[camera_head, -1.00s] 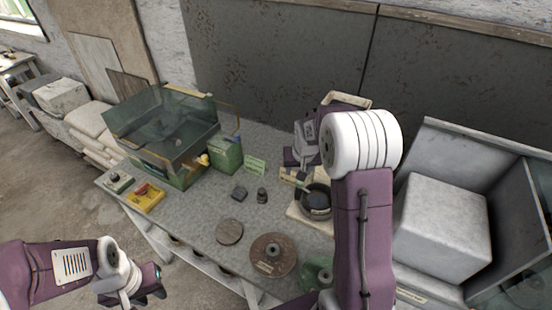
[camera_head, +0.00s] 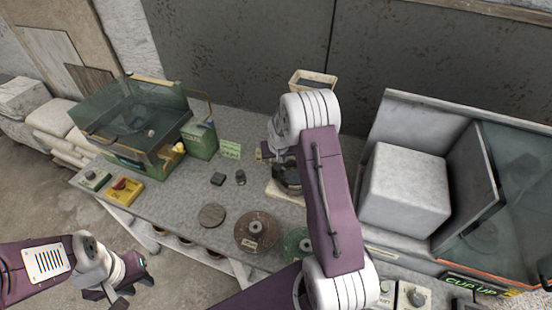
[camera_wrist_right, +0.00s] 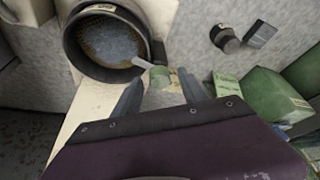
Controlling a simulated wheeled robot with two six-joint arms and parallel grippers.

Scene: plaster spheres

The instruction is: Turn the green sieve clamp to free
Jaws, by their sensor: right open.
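The dark round sieve (camera_wrist_right: 106,42) with a tan mesh fills the upper left of the right wrist view. In the head view the sieve (camera_head: 287,176) is partly hidden by my right arm. The small green clamp (camera_wrist_right: 160,77), with a pale lever beside it, sits at the sieve's rim. My right gripper (camera_wrist_right: 160,90) is open, with its fingertips on either side of the green clamp; I cannot tell if they touch it.
On the grey table (camera_head: 170,190) stand a glass tank (camera_head: 130,120), a green box (camera_head: 202,140), a yellow switch box (camera_head: 124,192) and brown discs (camera_head: 255,231). A white block (camera_head: 405,190) in a booth stands right. The table's left middle is fairly clear.

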